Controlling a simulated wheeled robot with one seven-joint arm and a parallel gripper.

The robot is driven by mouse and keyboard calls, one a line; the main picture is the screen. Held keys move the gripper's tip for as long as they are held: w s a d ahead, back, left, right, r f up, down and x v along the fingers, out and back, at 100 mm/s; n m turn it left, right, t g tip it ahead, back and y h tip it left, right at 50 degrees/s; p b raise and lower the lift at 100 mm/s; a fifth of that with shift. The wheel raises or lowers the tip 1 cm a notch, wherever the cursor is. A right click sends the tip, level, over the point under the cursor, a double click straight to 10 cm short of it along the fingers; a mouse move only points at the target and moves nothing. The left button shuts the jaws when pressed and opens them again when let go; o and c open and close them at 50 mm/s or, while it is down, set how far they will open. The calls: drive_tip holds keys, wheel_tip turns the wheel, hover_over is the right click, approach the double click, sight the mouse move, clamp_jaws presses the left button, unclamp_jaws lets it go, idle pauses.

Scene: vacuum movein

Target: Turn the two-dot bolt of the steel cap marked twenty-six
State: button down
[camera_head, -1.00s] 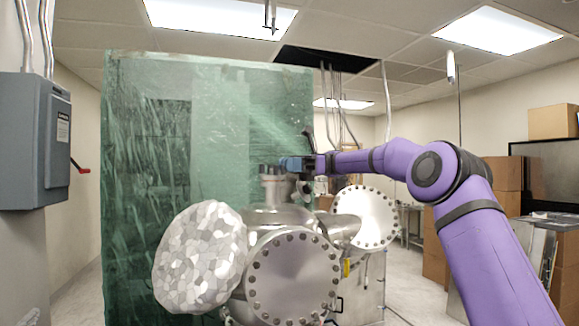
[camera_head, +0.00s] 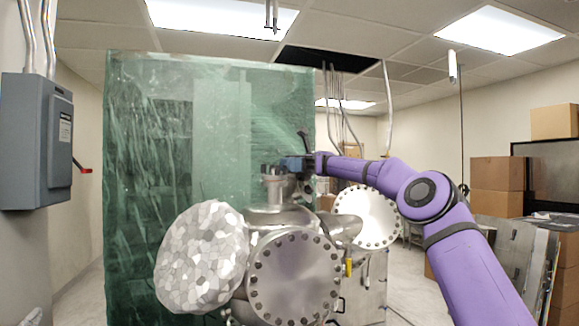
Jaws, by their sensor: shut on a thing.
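A steel vacuum chamber stands in the middle, with a large front flange (camera_head: 295,278) ringed by dark bolts and a second bolted flange (camera_head: 366,217) at its right. A short steel neck (camera_head: 274,190) rises from its top. My gripper (camera_head: 285,165) comes in from the right at the top of this neck. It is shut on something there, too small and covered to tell. I cannot make out a twenty-six mark or bolt dots on any cap. A faceted foil-like round cover (camera_head: 203,257) sits at the chamber's left.
A green translucent curtain (camera_head: 150,130) hangs behind the chamber. A grey electrical box (camera_head: 38,140) with a red lever is on the left wall. Cardboard boxes (camera_head: 497,173) and leaning panels (camera_head: 520,245) stand at the right. Conduits hang from the ceiling.

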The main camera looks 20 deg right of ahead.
drive_tip(key=c, duration=1.1)
unclamp_jaws()
drive_tip(key=s+r, duration=0.2)
drive_tip(key=s, duration=0.6)
drive_tip(key=s+r, duration=0.3)
drive_tip(key=s, duration=0.5)
drive_tip(key=shift+a, duration=0.1)
